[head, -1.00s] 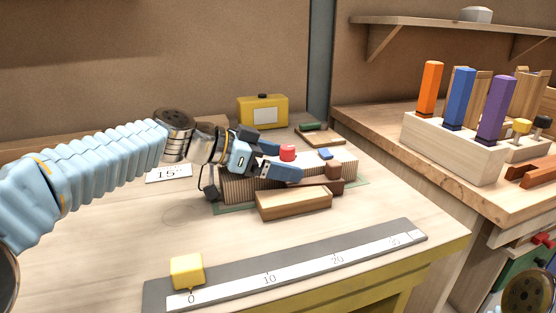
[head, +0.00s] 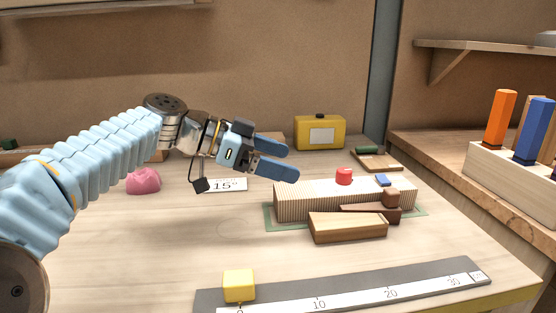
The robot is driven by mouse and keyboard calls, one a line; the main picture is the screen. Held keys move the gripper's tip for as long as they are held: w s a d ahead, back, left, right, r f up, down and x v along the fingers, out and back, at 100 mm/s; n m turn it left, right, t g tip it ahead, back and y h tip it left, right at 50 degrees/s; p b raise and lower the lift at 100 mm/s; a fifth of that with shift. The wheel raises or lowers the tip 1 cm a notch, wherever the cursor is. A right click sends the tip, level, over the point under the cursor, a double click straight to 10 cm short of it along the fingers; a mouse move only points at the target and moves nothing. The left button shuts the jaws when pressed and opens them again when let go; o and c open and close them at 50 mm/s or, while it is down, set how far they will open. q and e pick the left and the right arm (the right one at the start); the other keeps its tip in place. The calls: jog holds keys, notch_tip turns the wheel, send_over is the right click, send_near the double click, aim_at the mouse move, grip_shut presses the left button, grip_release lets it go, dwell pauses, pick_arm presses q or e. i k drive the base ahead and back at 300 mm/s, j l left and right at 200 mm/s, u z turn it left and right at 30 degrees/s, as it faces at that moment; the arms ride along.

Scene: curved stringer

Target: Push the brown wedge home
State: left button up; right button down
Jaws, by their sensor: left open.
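The brown wedge (head: 372,213) is a dark brown piece with a raised square block at its right end. It lies along the front of a pale ribbed block (head: 300,207), which I take for the curved stringer. A lighter wooden block (head: 348,229) stands in front and hides part of the wedge's left side. How deep the wedge sits cannot be told. My left gripper (head: 287,162) is open and empty, above and behind the ribbed block's left end, with its fingers pointing right. It appears clear of the wedge. My right gripper is not in view.
A red knob (head: 344,176) and a small blue piece (head: 383,180) sit on the ribbed block, which rests on a green mat (head: 271,217). A ruler (head: 360,291) with a yellow cube (head: 239,285) lies in front. The left tabletop is mostly clear.

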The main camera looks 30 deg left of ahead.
aim_at(388, 207)
jog(key=k+l, duration=1.05)
jog(key=k, duration=0.3)
